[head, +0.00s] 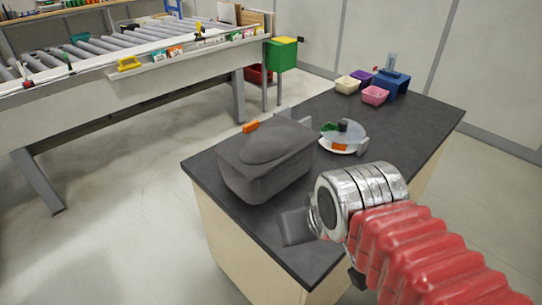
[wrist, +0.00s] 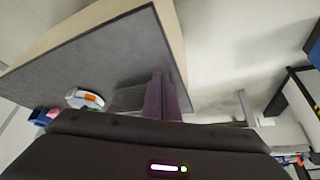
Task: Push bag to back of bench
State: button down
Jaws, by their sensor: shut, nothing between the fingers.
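A dark grey bag (head: 262,165) with a rounded top sits on the dark top of the bench (head: 425,122), near the bench's left end in the head view. A small grey patch (wrist: 128,98), likely part of the bag, shows left of my fingers in the wrist view. My gripper (wrist: 163,97) is shut and empty; its fingers show as one purple-grey block near the bench's edge. In the head view my silver wrist is over the near side of the bench, right of the bag. The fingers are hard to make out there, and contact with the bag cannot be told.
A white dish with green and orange items (head: 343,137) stands just right of the bag. Pink (head: 375,95), cream (head: 347,84) and blue (head: 391,84) bins stand at the far end. A roller conveyor (head: 110,50) is at upper left. Bench top between dish and bins is clear.

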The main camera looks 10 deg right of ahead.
jog(key=c, duration=2.5)
grip_release()
